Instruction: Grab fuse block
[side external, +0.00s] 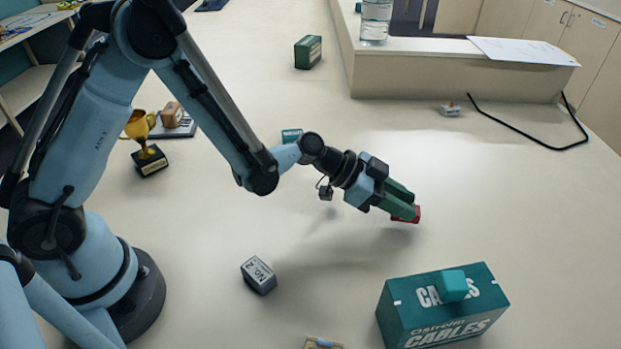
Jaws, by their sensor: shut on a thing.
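My gripper (409,207) has green fingers and points down to the right over the middle of the pale table. It is shut on a small red block (417,214), which shows at the fingertips. The fingers hide much of the red block. No label on it can be read, so I cannot confirm from its look that it is the fuse block. It is at or close above the table surface; I cannot tell whether it touches.
A green CABLES box (440,323) with a teal block (453,286) on top stands at front right. A grey labelled block (258,275), a gold trophy (148,147) and a dark green box (308,52) stand around. A black bent rod (525,138) lies right. Table around my gripper is clear.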

